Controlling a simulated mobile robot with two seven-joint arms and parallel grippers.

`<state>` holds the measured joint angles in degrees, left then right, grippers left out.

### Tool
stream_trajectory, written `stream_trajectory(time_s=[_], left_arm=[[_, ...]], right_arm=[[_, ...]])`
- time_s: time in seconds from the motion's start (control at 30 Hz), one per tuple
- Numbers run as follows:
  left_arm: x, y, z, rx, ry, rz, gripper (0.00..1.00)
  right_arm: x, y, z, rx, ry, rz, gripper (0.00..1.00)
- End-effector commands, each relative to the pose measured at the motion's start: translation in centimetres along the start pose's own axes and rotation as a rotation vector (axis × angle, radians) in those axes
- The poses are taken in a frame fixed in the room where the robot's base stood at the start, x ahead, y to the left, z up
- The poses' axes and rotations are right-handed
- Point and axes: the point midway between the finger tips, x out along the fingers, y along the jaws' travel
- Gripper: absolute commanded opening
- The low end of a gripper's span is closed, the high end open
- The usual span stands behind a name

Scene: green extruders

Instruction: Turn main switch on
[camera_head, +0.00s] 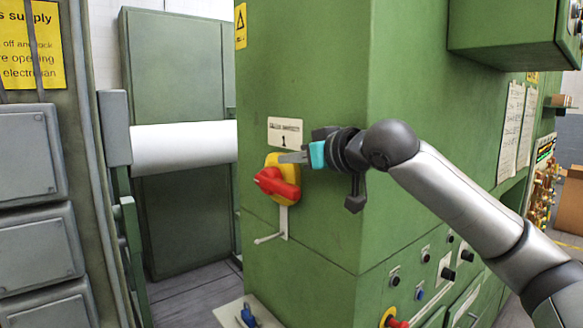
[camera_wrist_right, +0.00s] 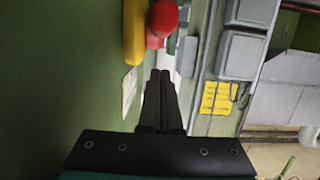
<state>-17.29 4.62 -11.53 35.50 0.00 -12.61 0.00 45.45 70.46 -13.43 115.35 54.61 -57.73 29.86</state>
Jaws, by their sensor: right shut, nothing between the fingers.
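The main switch has a red handle (camera_head: 276,184) on a yellow plate (camera_head: 284,170), mounted on the front face of the green cabinet (camera_head: 305,60). The red handle slants in the head view. My right gripper (camera_head: 284,158) is shut and empty, with its fingertips at the upper right of the switch, in front of the yellow plate. I cannot tell if they touch it. In the right wrist view the shut fingers (camera_wrist_right: 160,80) point toward the red handle (camera_wrist_right: 163,18) and yellow plate (camera_wrist_right: 134,30), which lie just beyond the tips. My left gripper is not in view.
A white label (camera_head: 285,132) is above the switch. A metal rod (camera_head: 268,238) sticks out below it. Buttons and knobs (camera_head: 425,255) line the cabinet's right side, with a red knob (camera_head: 397,323) low down. A green box (camera_head: 505,35) overhangs at upper right. Grey panels (camera_head: 32,235) stand left.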

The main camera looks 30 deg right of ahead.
Motion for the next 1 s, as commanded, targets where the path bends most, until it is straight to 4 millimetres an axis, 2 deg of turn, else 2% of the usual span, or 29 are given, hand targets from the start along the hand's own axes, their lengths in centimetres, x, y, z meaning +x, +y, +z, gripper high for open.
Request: stream_trajectory(time_s=[0.03, 0.23, 0.77, 1.0], left_arm=[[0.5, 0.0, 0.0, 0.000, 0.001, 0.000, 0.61], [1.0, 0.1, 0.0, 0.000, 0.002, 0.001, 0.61], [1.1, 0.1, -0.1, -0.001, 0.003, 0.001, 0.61], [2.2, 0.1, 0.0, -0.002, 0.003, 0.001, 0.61]], right_arm=[[0.2, 0.1, 1.2, -0.003, -0.006, 0.002, 0.00], [0.6, 0.0, 2.8, -0.002, -0.005, 0.001, 0.00], [0.7, 0.0, 3.2, 0.000, -0.001, 0.000, 0.00], [0.8, 0.0, 3.7, 0.000, 0.021, 0.000, 0.00]])
